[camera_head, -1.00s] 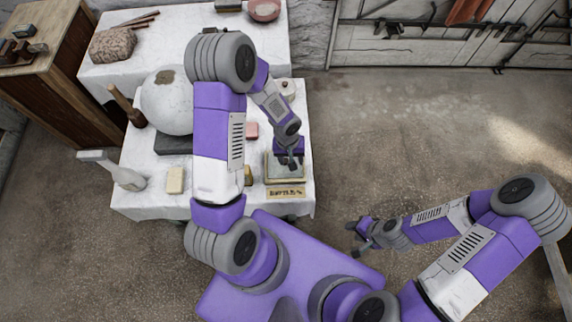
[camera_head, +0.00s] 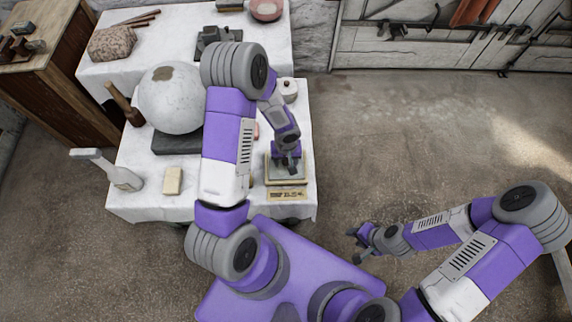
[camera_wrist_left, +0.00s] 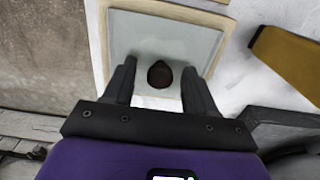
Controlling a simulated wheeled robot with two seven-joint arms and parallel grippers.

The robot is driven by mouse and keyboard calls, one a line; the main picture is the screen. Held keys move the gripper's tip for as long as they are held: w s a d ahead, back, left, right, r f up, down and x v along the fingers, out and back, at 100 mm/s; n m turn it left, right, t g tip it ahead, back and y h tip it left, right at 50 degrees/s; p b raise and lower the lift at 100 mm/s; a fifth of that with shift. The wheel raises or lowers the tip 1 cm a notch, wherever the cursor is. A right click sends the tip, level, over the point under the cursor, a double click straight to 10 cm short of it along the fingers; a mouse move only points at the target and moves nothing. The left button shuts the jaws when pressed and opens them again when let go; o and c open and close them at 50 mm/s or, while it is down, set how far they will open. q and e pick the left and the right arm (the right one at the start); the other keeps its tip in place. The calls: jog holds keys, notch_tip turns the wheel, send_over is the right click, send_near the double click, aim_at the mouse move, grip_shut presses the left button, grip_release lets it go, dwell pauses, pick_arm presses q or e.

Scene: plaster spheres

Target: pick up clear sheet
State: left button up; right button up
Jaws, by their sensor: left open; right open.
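The clear sheet (camera_wrist_left: 165,50) is a pale, grey-blue square pane lying in a cream-rimmed tray (camera_wrist_left: 103,55) in the left wrist view. A round dark knob (camera_wrist_left: 159,74) stands on the pane, nearer its lower edge. In the head view the sheet (camera_head: 276,172) is partly hidden under my left gripper (camera_head: 291,169). In the left wrist view the fingers of my left gripper (camera_wrist_left: 158,76) are apart, one on each side of the knob, with nothing clamped. Contact with the knob cannot be told. My right gripper (camera_head: 355,243) is open and empty over the floor.
A lettered plate (camera_head: 287,193) lies at the tray's front. A yellow-brown block (camera_wrist_left: 290,62) lies right of the tray in the wrist view.

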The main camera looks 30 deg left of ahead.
pick_arm(q)
grip_shut()
jog(key=shift+r, duration=0.15)
